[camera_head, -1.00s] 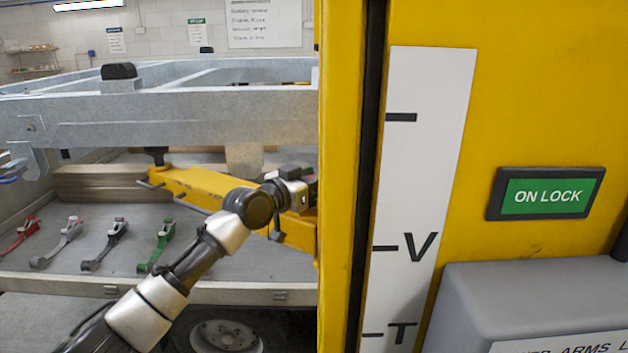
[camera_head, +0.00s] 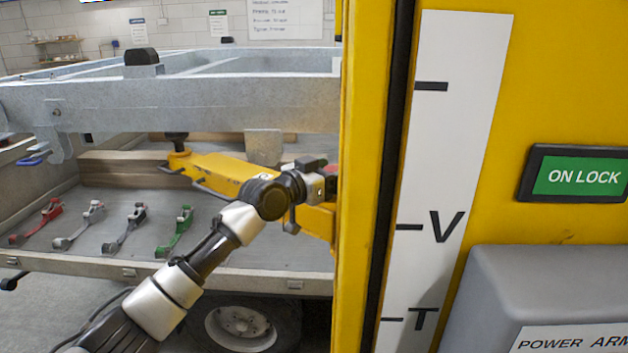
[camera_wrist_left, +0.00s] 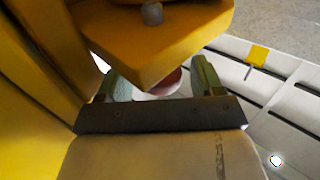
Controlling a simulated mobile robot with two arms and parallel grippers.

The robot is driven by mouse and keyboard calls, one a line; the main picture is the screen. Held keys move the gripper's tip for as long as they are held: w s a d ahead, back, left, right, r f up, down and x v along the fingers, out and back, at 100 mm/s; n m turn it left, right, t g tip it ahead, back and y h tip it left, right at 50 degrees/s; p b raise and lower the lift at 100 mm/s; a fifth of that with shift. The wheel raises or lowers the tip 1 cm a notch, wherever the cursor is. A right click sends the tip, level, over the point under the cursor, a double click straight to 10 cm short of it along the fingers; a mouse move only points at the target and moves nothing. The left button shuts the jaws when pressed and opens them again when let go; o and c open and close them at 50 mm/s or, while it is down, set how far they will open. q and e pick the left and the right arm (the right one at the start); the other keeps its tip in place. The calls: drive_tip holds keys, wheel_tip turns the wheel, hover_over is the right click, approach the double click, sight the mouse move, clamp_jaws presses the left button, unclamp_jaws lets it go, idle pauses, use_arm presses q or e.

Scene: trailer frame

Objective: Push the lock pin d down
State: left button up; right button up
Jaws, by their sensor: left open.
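I cannot make out for certain which part is lock pin d. In the left wrist view, a yellow bracket (camera_wrist_left: 155,45) with a small grey round knob (camera_wrist_left: 152,14) hangs over my left gripper (camera_wrist_left: 154,72). Its two greenish fingers are apart. A blurred, reddish and pale round part (camera_wrist_left: 166,84) shows between them, partly covered by the bracket; contact cannot be told. In the head view my left arm reaches to the yellow post (camera_head: 363,180), and the gripper's end is hidden behind it. My right gripper is out of view.
A yellow beam (camera_head: 218,171) lies over the grey trailer bed beside my left wrist. Red (camera_head: 38,222), grey, black and green (camera_head: 178,232) levers lie on the bed. A galvanized frame (camera_head: 200,105) spans above. A green "ON LOCK" sign (camera_head: 578,176) is on the yellow panel.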

use_arm(q)
drive_tip(key=b+v, duration=0.3)
drive_tip(key=v, duration=0.7)
